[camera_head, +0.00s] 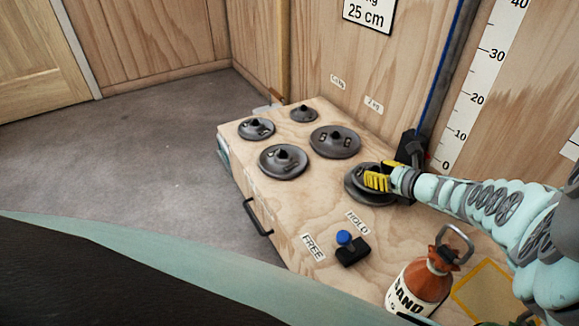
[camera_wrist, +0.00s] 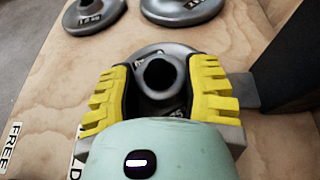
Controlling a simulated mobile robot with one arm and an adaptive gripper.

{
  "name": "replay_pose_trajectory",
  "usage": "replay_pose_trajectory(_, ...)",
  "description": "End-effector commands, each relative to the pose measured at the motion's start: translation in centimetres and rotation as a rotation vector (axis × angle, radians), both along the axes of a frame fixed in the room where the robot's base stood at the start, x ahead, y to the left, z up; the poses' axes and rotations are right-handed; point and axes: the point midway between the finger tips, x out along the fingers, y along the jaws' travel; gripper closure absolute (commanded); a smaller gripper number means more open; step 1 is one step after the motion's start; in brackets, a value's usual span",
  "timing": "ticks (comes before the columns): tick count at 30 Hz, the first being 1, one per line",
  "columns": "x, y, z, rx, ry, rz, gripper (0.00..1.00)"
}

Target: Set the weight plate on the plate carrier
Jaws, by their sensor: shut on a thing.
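My gripper (camera_head: 377,180) is shut on the raised hub of a dark grey round weight plate (camera_head: 360,178). In the wrist view the yellow-padded fingers (camera_wrist: 160,95) flank that hub, with the plate's rim (camera_wrist: 160,50) showing beyond. The plate carrier appears to be the black bracket (camera_head: 411,148) at the foot of the blue-edged rail, right beside the plate. Whether the plate rests on the disc or hangs slightly above it, I cannot tell.
Several other plates (camera_head: 335,141) stand on the wooden bench (camera_head: 235,160) to the left and behind. A blue-knobbed lever (camera_head: 345,239) sits by the FREE and HOLD labels. An orange sand bag (camera_head: 420,283) stands at the front right. A scale (camera_head: 483,82) is on the wall.

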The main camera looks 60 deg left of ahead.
Motion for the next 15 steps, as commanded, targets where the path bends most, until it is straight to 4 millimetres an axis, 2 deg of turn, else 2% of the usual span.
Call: replay_pose_trajectory(15, 0.08, 0.06, -0.20, 0.004, -0.001, -0.001, 0.94)
